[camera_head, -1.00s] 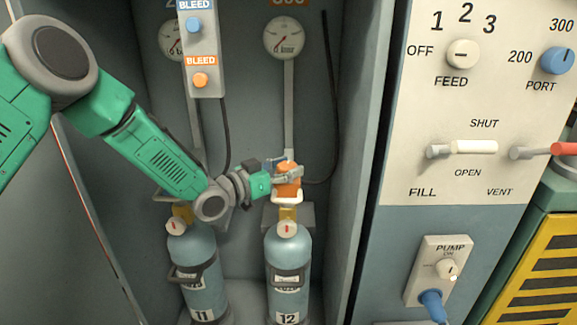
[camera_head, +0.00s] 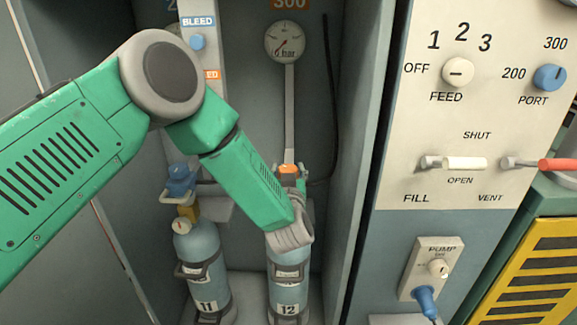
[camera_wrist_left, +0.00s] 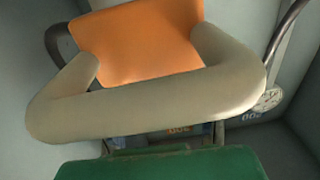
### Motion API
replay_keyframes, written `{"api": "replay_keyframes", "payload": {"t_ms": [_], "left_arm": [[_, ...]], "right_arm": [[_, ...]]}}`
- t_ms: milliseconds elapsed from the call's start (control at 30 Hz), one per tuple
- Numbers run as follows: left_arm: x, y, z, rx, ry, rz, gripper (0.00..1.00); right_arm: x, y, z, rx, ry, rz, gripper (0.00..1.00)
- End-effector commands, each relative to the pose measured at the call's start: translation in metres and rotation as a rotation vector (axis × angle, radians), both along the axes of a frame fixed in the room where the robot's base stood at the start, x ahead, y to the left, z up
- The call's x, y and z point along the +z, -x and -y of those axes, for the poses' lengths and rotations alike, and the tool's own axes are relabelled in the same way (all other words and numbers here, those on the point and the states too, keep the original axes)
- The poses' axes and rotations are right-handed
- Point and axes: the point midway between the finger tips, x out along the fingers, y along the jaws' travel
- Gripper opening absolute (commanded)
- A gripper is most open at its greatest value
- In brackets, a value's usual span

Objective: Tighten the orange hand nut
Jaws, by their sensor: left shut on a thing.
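The orange hand nut (camera_head: 288,170) sits at the top of bottle 12 (camera_head: 289,267), below a pipe and gauge. My left gripper (camera_head: 291,178) is at the nut and shut on it; my own wrist and forearm cover most of the fingers and the bottle's valve. In the left wrist view the orange nut (camera_wrist_left: 140,42) fills the top middle, with a pale rounded loop (camera_wrist_left: 150,110) in front of and beside it. Whether the nut has turned cannot be told. My right gripper is not in view.
Bottle 11 (camera_head: 203,262) with a blue hand nut (camera_head: 181,180) stands to the left. The bleed panel (camera_head: 205,25) hangs above and is partly covered by my arm. The cabinet's right wall (camera_head: 362,170) and control panel (camera_head: 470,110) bound the right side.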

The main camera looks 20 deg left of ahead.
Motion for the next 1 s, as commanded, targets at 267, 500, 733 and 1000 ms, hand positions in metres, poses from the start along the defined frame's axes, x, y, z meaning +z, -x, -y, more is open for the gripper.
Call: {"api": "replay_keyframes", "payload": {"t_ms": [267,500,733,1000], "left_arm": [[-0.0021,0.0006,0.0029,0.219,0.003,-0.003,0.14],[-0.0028,0.0006,0.0024,0.344,0.005,-0.005,0.14],[-0.0031,0.0007,0.0023,0.399,0.005,-0.004,0.14],[-0.0032,0.0007,0.0021,0.410,0.004,-0.007,0.14]], "right_arm": [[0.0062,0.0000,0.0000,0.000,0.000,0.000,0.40],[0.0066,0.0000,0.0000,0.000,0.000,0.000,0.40],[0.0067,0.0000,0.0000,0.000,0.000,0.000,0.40],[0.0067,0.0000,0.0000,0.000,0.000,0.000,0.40]]}}
